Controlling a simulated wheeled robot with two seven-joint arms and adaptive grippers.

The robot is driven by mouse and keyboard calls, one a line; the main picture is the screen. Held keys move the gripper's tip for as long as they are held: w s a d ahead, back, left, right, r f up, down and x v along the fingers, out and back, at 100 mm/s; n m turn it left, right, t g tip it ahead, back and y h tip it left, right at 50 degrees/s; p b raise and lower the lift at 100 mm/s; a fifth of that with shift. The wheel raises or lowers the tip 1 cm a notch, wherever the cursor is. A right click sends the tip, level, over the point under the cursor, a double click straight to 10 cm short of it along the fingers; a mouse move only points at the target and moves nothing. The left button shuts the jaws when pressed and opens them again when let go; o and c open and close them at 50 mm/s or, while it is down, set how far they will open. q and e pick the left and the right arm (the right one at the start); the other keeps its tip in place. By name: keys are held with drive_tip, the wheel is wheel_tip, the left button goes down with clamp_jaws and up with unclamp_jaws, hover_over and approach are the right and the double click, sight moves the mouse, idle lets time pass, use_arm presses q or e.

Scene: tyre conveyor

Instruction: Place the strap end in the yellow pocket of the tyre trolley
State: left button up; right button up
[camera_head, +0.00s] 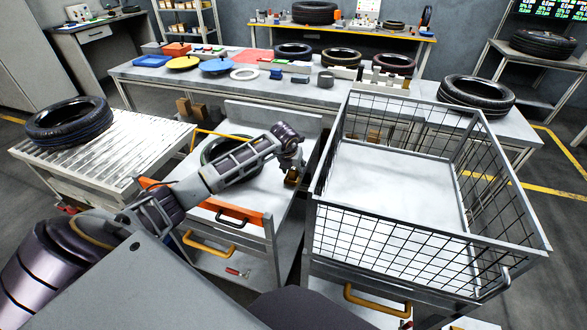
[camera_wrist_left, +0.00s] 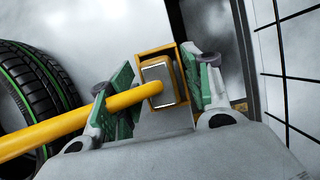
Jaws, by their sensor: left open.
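The tyre trolley (camera_head: 236,262) stands in front of me with a tyre (camera_head: 212,150) on its top. The tyre also shows at the left of the left wrist view (camera_wrist_left: 22,100). A yellow strap (camera_wrist_left: 75,122) runs from the left to a pale grey block, its apparent strap end (camera_wrist_left: 160,90). The block appears inside the square yellow pocket (camera_wrist_left: 143,54); its depth there is hard to tell. My left gripper (camera_head: 291,172) is at the trolley's right side. In the wrist view its green-padded fingers (camera_wrist_left: 160,88) stand apart on either side of the block. My right gripper is out of view.
A wire-mesh basket cart (camera_head: 395,245) stands close to the right of my left gripper. A roller conveyor (camera_head: 110,150) with a tyre (camera_head: 70,121) is at the left. A long table (camera_head: 225,88) with tyres and parts is behind.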

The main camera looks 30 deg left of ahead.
use_arm(q)
drive_tip(key=shift+r, duration=0.1)
drive_tip(key=v, duration=1.2)
drive_tip(key=shift+s, duration=0.1)
idle(0.5)
